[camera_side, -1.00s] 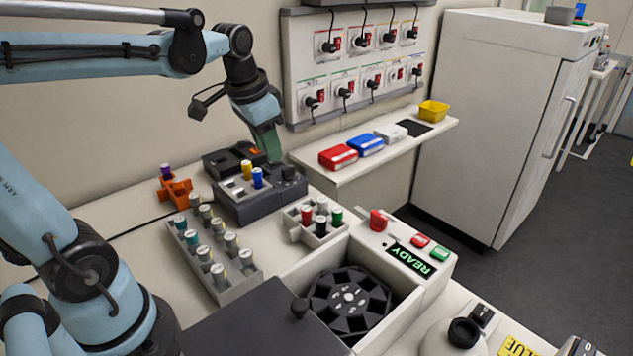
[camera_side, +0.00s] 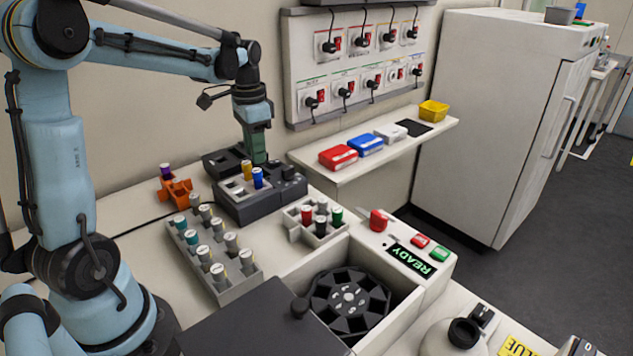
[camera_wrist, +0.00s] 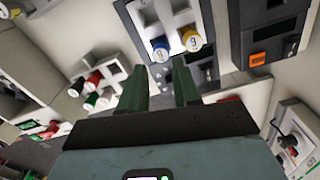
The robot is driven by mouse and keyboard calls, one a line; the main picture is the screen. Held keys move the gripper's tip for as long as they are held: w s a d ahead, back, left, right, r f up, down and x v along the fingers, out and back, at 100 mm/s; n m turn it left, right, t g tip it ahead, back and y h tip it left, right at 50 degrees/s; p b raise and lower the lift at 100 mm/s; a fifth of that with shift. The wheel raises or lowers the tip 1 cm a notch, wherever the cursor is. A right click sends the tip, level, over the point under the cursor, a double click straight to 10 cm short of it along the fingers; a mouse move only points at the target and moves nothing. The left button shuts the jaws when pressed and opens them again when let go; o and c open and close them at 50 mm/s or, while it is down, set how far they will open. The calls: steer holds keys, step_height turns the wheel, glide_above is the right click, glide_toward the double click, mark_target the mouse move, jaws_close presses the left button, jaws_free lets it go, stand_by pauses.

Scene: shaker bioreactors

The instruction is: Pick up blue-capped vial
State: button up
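The blue-capped vial (camera_side: 257,178) stands upright in a dark block device (camera_side: 232,208), just right of a yellow-capped vial (camera_side: 246,170). My gripper (camera_side: 260,163) points down behind the blue-capped vial in the side view, apart from it. In the wrist view my gripper (camera_wrist: 159,66) has its two green fingers spread with nothing between them. The blue cap (camera_wrist: 160,51) shows just beyond the fingertips, roughly between them in the picture. The yellow cap (camera_wrist: 192,40) is to its right.
A grey rack of several vials (camera_side: 218,285) stands to the left. A small rack (camera_side: 318,238) with red, black and green caps is at right. An orange holder (camera_side: 177,192) holds a purple-capped vial. A black device (camera_side: 213,160) sits behind the block, and a wall shelf (camera_side: 330,178) is to the right.

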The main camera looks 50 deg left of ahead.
mark_target(257, 170)
steer(key=shift+f, duration=3.1)
steer(key=c, duration=0.4)
steer(key=shift+c, duration=0.2)
steer(key=shift+r, duration=0.75)
steer(key=r, duration=0.3)
steer(key=shift+d+r, duration=0.1)
steer(key=shift+d, duration=0.3)
steer(key=s+d+r, duration=0.1)
steer(key=d+r, duration=0.5)
steer(key=d, duration=0.4)
steer(key=shift+d+r, duration=0.2)
steer(key=shift+d, duration=0.2)
